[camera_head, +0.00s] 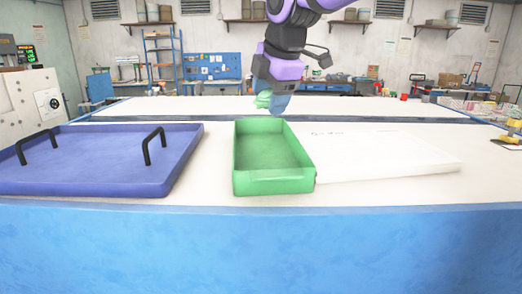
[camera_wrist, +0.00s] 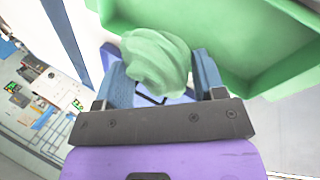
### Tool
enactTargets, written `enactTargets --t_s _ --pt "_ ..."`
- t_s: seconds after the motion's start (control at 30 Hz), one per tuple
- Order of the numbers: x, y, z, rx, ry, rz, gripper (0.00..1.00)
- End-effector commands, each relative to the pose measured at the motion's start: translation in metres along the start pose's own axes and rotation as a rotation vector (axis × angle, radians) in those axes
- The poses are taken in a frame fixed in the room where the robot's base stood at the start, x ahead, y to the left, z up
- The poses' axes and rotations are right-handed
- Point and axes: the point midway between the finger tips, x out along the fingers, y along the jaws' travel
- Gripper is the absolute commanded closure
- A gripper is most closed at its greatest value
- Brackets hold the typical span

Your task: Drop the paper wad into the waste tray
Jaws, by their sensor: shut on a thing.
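The paper wad (camera_wrist: 156,62) is a crumpled light-green lump in the wrist view, held between the two blue fingers of my gripper (camera_wrist: 160,75). In the head view the wad (camera_head: 263,100) shows as a small pale-green bit beside my gripper (camera_head: 272,104), which hangs at the far end of the green tray. The open green tray (camera_head: 274,187), which appears to be the waste tray, stands on the white table and looks empty. Its green wall also shows in the wrist view (camera_wrist: 215,20), behind the wad. The wad's exact height above the tray is hard to tell.
A blue tray (camera_head: 95,187) with two black handles lies left of the green tray. A flat white board or sheet (camera_head: 385,155) lies to its right. A second white table surface (camera_head: 180,106) runs behind. Shelves and tools line the far wall.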

Motion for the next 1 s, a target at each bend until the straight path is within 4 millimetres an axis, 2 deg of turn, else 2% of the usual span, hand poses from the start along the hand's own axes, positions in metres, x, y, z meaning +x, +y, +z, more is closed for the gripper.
enactTargets --t_s 0.23,0.57,0.6,0.7,0.73,1.0 --pt "0.016 -0.008 0.000 0.000 0.000 0.000 0.59" --pt "0.019 -0.009 0.000 0.000 0.000 0.000 0.59" --pt "0.019 -0.009 0.000 0.000 0.000 0.000 0.34" --pt "0.019 -0.009 0.000 0.000 0.000 0.000 0.11" --pt "0.019 -0.009 0.000 0.000 0.000 0.000 0.07" --pt "0.019 -0.009 0.000 0.000 0.000 0.000 0.07"
